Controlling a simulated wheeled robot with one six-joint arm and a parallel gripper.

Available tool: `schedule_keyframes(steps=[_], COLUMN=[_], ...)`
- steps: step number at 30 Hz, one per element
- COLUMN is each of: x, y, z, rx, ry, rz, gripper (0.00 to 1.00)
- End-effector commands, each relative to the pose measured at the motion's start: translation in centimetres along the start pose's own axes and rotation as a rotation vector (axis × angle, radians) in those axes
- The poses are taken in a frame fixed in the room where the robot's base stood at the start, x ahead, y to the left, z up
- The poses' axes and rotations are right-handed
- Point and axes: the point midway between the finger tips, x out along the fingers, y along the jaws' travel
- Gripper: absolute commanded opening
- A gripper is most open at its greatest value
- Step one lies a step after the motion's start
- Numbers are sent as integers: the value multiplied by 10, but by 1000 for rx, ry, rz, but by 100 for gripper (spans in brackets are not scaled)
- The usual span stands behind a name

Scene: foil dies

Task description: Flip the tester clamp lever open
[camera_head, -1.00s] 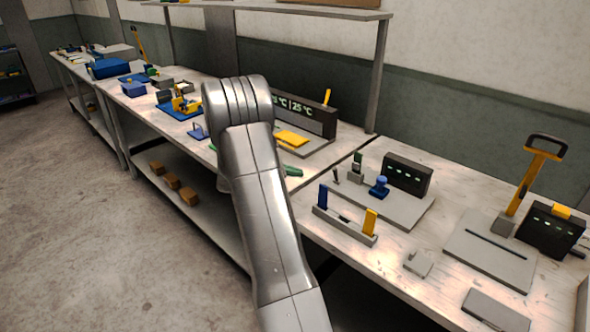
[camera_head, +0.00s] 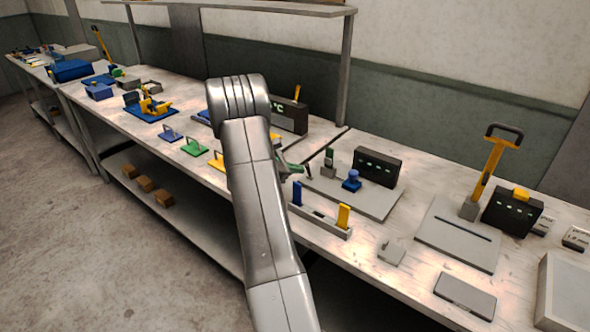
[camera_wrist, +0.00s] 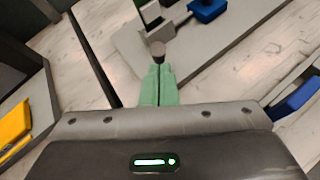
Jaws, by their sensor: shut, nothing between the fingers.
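The tester is a grey base plate (camera_head: 366,203) with a black display box (camera_head: 377,166), a blue knob (camera_head: 351,180) and a small upright clamp block (camera_head: 329,160). A short, dark lever (camera_head: 308,170) stands at its left edge. In the wrist view the lever's round grey knob (camera_wrist: 157,49) is straight ahead of my fingertips, and I cannot tell whether they touch it. My gripper (camera_wrist: 160,70) has green fingers, shut together and empty. In the head view my gripper (camera_head: 297,169) is just left of the lever, partly hidden by my arm.
A grey holder (camera_head: 320,220) with blue and yellow uprights stands in front of the tester. A yellow-handled press (camera_head: 487,172) stands to the right. A black display (camera_head: 290,116) and coloured handled plates (camera_head: 194,147) are left. A gap separates the two tables.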

Motion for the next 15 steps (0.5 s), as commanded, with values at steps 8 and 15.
schedule_keyframes(steps=[8, 15], x=[0, 1], y=[2, 4], z=[5, 6], rx=[-16, -30], ry=[35, 65], rz=[-17, -30], gripper=[0, 0])
